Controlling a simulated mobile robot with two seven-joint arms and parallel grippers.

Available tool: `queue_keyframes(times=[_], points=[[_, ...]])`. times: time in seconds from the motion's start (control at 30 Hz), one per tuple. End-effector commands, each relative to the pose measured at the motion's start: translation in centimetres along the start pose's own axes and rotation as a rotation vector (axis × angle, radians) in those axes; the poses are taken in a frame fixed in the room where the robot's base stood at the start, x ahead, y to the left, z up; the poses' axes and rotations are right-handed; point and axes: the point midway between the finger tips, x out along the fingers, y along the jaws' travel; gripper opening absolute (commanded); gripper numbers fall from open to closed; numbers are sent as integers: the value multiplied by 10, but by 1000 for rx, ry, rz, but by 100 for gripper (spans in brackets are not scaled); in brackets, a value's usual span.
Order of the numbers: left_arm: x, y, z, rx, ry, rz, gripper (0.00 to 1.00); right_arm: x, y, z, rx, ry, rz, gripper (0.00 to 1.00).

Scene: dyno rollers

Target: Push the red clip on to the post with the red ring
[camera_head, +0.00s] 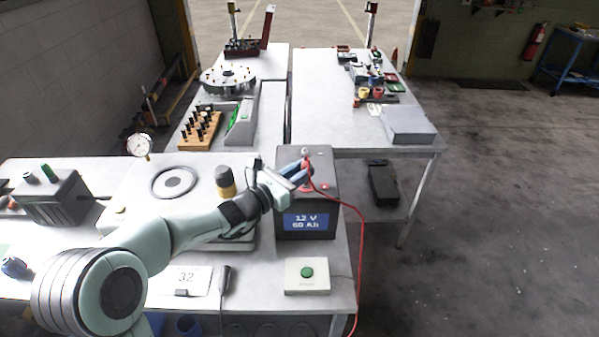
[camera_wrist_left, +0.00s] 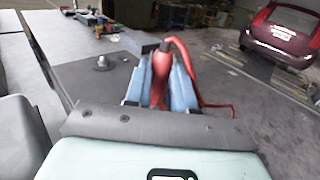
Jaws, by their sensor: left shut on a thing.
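The red clip (camera_head: 307,166) is between the fingers of my left gripper (camera_head: 301,174), above the dark battery (camera_head: 306,222) marked 12 V 60 Ah. In the left wrist view the red clip (camera_wrist_left: 160,80) sits between the two blue fingers of my left gripper (camera_wrist_left: 163,82), which is shut on it. A bare grey post (camera_wrist_left: 102,63) stands on the battery top, left of the clip in that view. A small red patch (camera_head: 325,187) shows on the battery top near the gripper; I cannot tell whether it is the red ring. My right gripper is not in view.
A red cable (camera_head: 361,240) runs from the clip down past the table's right edge. A white box with a green button (camera_head: 306,276) sits in front of the battery.

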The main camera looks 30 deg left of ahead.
Motion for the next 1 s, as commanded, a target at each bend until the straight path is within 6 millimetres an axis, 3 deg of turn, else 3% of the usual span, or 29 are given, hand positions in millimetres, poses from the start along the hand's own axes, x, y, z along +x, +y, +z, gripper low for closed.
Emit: queue_keyframes(times=[1.0], points=[[0,0,-6,1,2,-3,0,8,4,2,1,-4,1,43]])
